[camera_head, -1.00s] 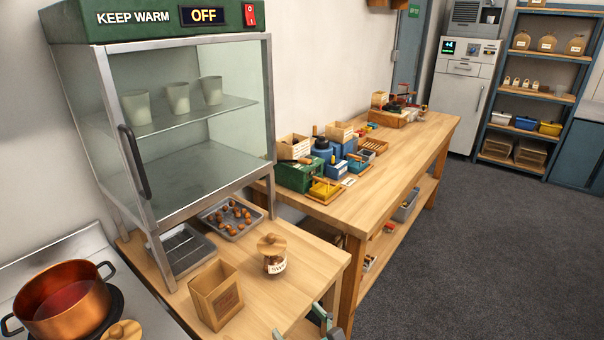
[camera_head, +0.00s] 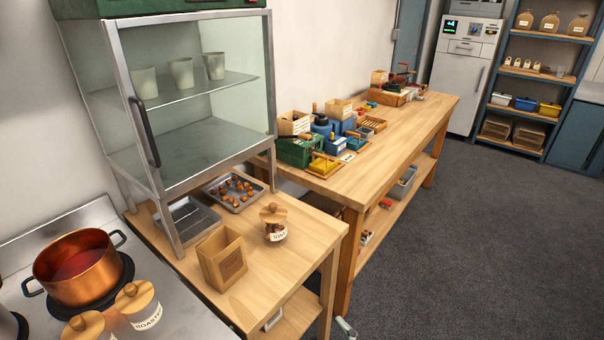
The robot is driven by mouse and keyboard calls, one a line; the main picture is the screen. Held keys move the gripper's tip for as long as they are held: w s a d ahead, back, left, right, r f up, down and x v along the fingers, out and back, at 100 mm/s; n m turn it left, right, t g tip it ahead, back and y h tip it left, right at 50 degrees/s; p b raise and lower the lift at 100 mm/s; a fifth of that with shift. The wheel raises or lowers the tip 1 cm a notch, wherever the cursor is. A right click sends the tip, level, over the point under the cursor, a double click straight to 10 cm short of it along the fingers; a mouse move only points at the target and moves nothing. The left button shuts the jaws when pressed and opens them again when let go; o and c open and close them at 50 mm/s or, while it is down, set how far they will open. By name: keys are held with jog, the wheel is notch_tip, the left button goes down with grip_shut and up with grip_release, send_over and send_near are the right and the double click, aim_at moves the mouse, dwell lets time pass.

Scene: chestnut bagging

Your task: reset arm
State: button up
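Only a small grey-green tip, which looks like part of my gripper (camera_head: 345,328), shows at the bottom edge, right of the wooden counter (camera_head: 300,232). Most of it is out of frame, so I cannot see whether it is open or holds anything. Several chestnuts (camera_head: 236,186) lie in a metal tray (camera_head: 262,189) on the counter. A brown open-topped box or bag (camera_head: 222,258) stands upright at the counter's front. A lidded jar (camera_head: 273,222) stands right of it.
A glass warming cabinet (camera_head: 190,110) with cups stands over the counter. A copper pot (camera_head: 80,268) and two lidded jars (camera_head: 140,308) are at the lower left. A long workbench (camera_head: 400,125) holds many items. The dark floor (camera_head: 460,250) at right is clear.

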jog(key=s+d+f+n+h, duration=0.3)
jog(key=s+d+n, duration=0.2)
jog(key=s, duration=0.4)
jog(key=s+d+f+n+h, duration=0.25)
jog(key=s+d+n, duration=0.35)
jog(key=s, duration=0.4)
jog(key=s+d+r+n+h, duration=0.1)
jog(key=s+r+n, duration=0.2)
jog(key=s+n, duration=0.4)
jog(key=s+d+r+n+h, duration=0.1)
jog(key=s+d+r+n, duration=0.1)
jog(key=s+r+n, duration=0.2)
jog(key=s+n, duration=0.3)
jog(key=s, duration=0.1)
jog(key=shift+s, duration=0.3)
jog(key=shift+r, duration=0.1)
